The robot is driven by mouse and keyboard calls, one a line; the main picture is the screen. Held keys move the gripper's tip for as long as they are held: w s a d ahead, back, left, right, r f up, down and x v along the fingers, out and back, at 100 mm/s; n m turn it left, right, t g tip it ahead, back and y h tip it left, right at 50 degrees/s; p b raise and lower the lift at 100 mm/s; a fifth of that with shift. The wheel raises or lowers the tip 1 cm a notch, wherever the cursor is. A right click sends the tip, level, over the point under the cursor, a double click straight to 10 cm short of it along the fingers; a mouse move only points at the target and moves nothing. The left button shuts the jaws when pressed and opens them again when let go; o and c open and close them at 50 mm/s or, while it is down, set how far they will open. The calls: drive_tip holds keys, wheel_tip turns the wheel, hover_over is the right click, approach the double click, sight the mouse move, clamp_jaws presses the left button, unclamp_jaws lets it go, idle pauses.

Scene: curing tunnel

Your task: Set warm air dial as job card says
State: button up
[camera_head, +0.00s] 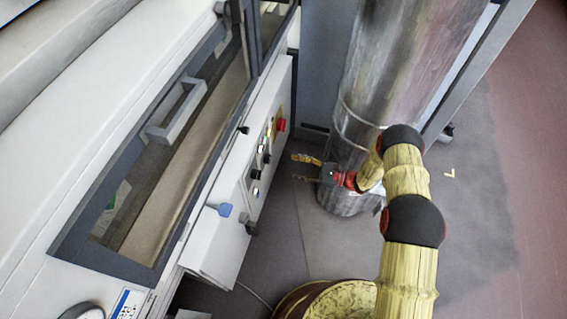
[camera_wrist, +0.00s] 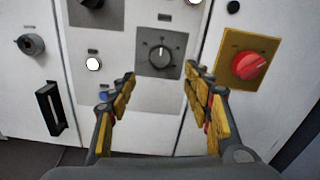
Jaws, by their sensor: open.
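In the wrist view a dark round dial (camera_wrist: 160,54) with a light pointer mark sits on a grey plate with a scale around it. The pointer stands roughly upright; labels are too small to read, so I cannot tell which control is the warm air dial. My gripper (camera_wrist: 160,72) is open and empty, its yellow-padded fingers to either side below the dial, apart from it. In the head view my gripper (camera_head: 294,168) is to the right of the control panel (camera_head: 226,222). I cannot make out a readable job card; a white and blue label (camera_head: 128,303) is at the lower left.
A red knob (camera_wrist: 250,66) on a yellow plate is right of the dial. A white button (camera_wrist: 93,64), a key switch (camera_wrist: 30,44) and a black handle (camera_wrist: 50,109) are to the left. A large metal duct (camera_head: 395,70) stands close behind my gripper.

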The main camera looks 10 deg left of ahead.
drive_tip(key=shift+s+d, duration=0.1)
drive_tip(key=shift+d, duration=1.3)
drive_tip(key=s+f+n+g+h, duration=0.2)
drive_tip(key=s+f+g, duration=0.25)
drive_tip(key=s, duration=0.45)
drive_tip(key=s+d+r+n+g+h, duration=0.3)
drive_tip(key=s+r, duration=0.1)
drive_tip(key=s, duration=0.1)
drive_tip(key=s+d+r+n+t+h, duration=0.1)
drive_tip(key=s+d+r+n+h, duration=0.4)
drive_tip(key=r, duration=0.6)
drive_tip(key=s+d+r+n+t+h+p, duration=0.1)
drive_tip(key=d+r+n+t+h, duration=0.1)
drive_tip(key=d+r, duration=0.65)
drive_tip(key=s+d+r+n+t+h, duration=0.1)
drive_tip(key=s+d+r+n+h, duration=0.3)
drive_tip(key=r, duration=0.8)
drive_tip(key=s+d+r+t+h, duration=0.1)
drive_tip(key=s+d+r+t, duration=0.1)
drive_tip(key=r, duration=0.7)
drive_tip(key=s+d+r+n+t+h+p, duration=0.1)
drive_tip(key=s+d+r+t, duration=0.1)
drive_tip(key=r+t, duration=0.3)
drive_tip(key=v, duration=0.4)
drive_tip(key=shift+r, duration=0.4)
